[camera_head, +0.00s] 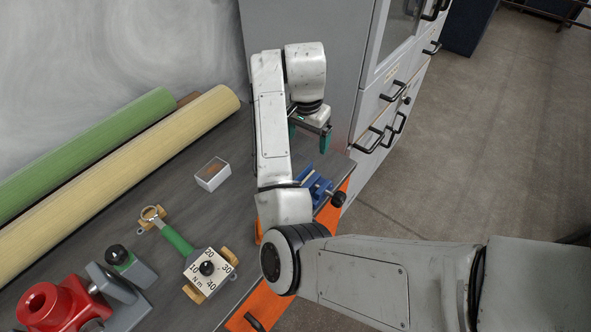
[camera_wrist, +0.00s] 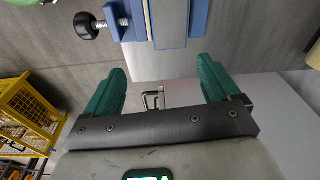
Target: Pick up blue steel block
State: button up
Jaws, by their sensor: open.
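The blue metal block (camera_head: 315,186), a vise-like body with a black knob, sits on the grey bench near its right edge, partly hidden behind my arm in the head view. In the wrist view the blue block (camera_wrist: 200,18) shows at the top edge, cut off, with a grey strip along its middle and its black knob to the left. My gripper (camera_head: 309,137) has green fingers and is open and empty, apart from the block and above it in the head picture. In the wrist view the fingers (camera_wrist: 161,68) stand wide apart, below the block in the picture.
A grey cabinet (camera_head: 385,100) with black handles stands right beside the bench. A white box (camera_head: 212,174), a torque gauge (camera_head: 207,269), a red part (camera_head: 58,306) and green and cream rolls (camera_head: 150,143) lie on the bench. A yellow crate (camera_wrist: 25,112) shows at left in the wrist view.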

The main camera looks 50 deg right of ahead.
jog(key=shift+m+y, duration=0.6)
jog(key=f, duration=0.1)
jog(key=w+a+f, duration=0.1)
jog(key=f, duration=0.2)
jog(key=shift+w+a+f+p, duration=0.1)
jog(key=shift+w+a+p, duration=0.2)
jog(key=shift+a, duration=0.05)
jog(key=shift+w+a+f+p, duration=0.15)
jog(key=shift+f+p, duration=0.3)
jog(key=shift+f, duration=2.25)
jog(key=shift+w+r, duration=0.1)
jog(key=c, duration=1.6)
jog(key=shift+r, duration=0.15)
